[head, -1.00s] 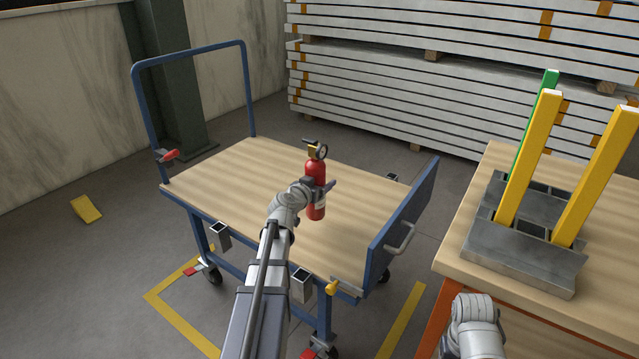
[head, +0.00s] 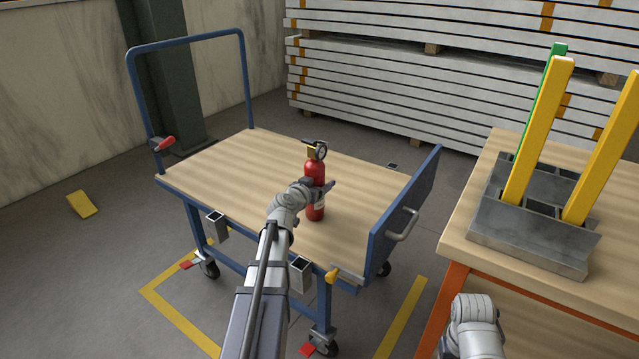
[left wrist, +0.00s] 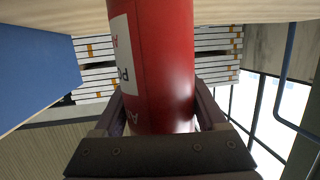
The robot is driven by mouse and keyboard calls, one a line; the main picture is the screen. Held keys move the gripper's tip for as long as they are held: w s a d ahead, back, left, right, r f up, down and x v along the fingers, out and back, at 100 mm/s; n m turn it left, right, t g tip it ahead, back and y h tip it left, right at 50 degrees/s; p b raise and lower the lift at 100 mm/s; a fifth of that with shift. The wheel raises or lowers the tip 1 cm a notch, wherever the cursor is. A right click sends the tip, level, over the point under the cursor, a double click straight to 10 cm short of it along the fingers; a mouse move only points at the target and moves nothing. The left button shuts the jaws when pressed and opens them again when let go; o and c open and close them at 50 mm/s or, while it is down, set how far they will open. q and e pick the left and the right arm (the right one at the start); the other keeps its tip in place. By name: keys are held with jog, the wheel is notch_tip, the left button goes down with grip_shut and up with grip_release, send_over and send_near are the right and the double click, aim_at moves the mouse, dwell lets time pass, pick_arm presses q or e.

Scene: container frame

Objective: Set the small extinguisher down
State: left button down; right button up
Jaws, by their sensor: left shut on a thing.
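A small red fire extinguisher (head: 314,169) with a black handle, a round gauge and a white label is upright over the cart's wooden deck (head: 240,165), right of its middle. My left gripper (head: 320,187) is shut around the extinguisher's body, from the near side. In the left wrist view the red body (left wrist: 165,65) stands between the two fingers, and a strip of wood crosses the top edge. Whether its base touches the deck cannot be told. My right arm shows at the bottom right, but its gripper is out of frame.
The cart has a blue end panel (head: 405,215) close right of the extinguisher and a blue push handle (head: 186,45) at the left. The deck is otherwise clear. A workbench at right holds a grey block (head: 530,240) with upright yellow and green bars. Stacked panels stand behind.

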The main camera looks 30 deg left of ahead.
pick_arm(q)
jog(key=shift+f, duration=0.1)
grip_release()
jog(key=p+v, duration=0.3)
jog(key=v, duration=0.9)
